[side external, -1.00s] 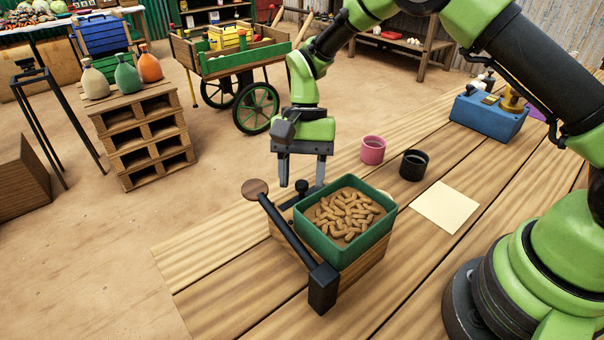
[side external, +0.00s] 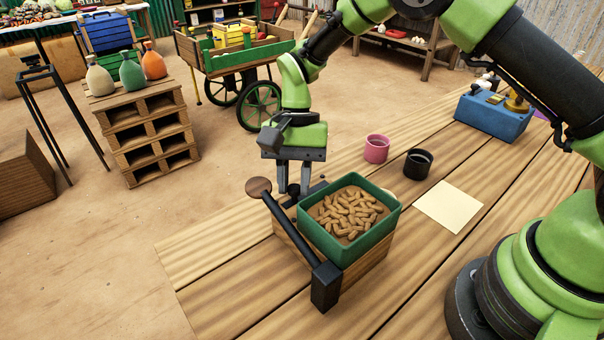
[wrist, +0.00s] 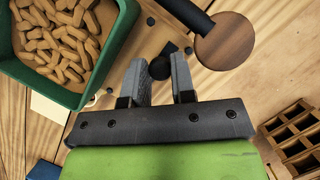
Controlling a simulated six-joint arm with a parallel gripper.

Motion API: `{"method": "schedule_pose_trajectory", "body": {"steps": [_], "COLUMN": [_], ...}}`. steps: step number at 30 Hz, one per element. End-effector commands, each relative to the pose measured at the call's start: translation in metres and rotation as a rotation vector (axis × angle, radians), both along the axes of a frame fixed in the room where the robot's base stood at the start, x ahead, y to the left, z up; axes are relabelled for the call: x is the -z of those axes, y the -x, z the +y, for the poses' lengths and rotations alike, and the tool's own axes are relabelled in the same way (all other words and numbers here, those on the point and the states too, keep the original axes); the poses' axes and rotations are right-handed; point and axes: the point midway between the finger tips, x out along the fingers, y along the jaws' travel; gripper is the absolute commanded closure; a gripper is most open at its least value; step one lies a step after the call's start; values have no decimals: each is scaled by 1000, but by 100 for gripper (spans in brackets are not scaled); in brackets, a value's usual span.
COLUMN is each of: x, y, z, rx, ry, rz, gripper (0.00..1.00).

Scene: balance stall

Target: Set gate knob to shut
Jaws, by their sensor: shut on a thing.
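The gate knob (side external: 293,189) is a small dark knob at the far left side of the green bin (side external: 345,247), which holds tan, peanut-like pieces. My gripper (side external: 293,188) points down over it and is shut on the knob. In the wrist view the dark knob (wrist: 161,68) shows between my two grey fingertips (wrist: 165,66), with a dark pointed piece just beyond it. The fingers partly hide the knob in the side view. I cannot read any marks for open or shut.
A black bar (side external: 290,228) with a wooden disc (side external: 258,187) runs close along the bin's left side. A pink cup (side external: 376,149), a black cup (side external: 417,164) and a pale sheet (side external: 448,206) lie to the right. The front bench boards are clear.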

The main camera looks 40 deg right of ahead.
Motion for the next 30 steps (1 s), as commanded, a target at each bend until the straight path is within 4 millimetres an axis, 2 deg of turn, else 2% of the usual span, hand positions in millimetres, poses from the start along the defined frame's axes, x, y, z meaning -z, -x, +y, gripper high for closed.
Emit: {"method": "schedule_pose_trajectory", "body": {"steps": [4, 5, 8, 22, 26, 29, 30], "x": [-1, 0, -1, -1, -2, -1, -11], "y": [0, 0, 0, -2, -2, -1, -5], "z": [5, 6, 5, 3, -9, -25, -26], "rx": [1, 0, 0, 3, 6, 7, 4], "ry": [-12, -12, -12, -11, -10, -9, -10], "rz": [-3, -3, -3, -7, -8, -5, -12], "gripper": [100, 74, 52, 52, 52, 52, 52]}}
